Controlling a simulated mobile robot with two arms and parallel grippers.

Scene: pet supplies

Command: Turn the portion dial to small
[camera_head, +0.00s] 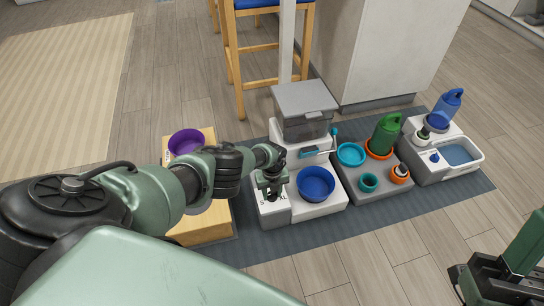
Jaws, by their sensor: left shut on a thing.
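The feeder (302,212) is a white unit with a grey lidded hopper (305,100) at its back and a blue bowl (316,187) in its front right. My left gripper (271,192) points down at the feeder's front left and is shut on the portion dial, which it mostly hides. Parts of printed letters show around the fingers, but the dial's setting cannot be read. Part of my right arm, perhaps its gripper (490,284), shows at the bottom right corner, away from the feeder; its fingers are not clear.
A wooden stand (225,221) with a purple bowl (186,142) is left of the feeder. To the right, a grey tray (385,193) holds a green watering-can-like thing and small pots, beside a white water unit (470,170). A stool (245,70) stands behind. Floor in front is clear.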

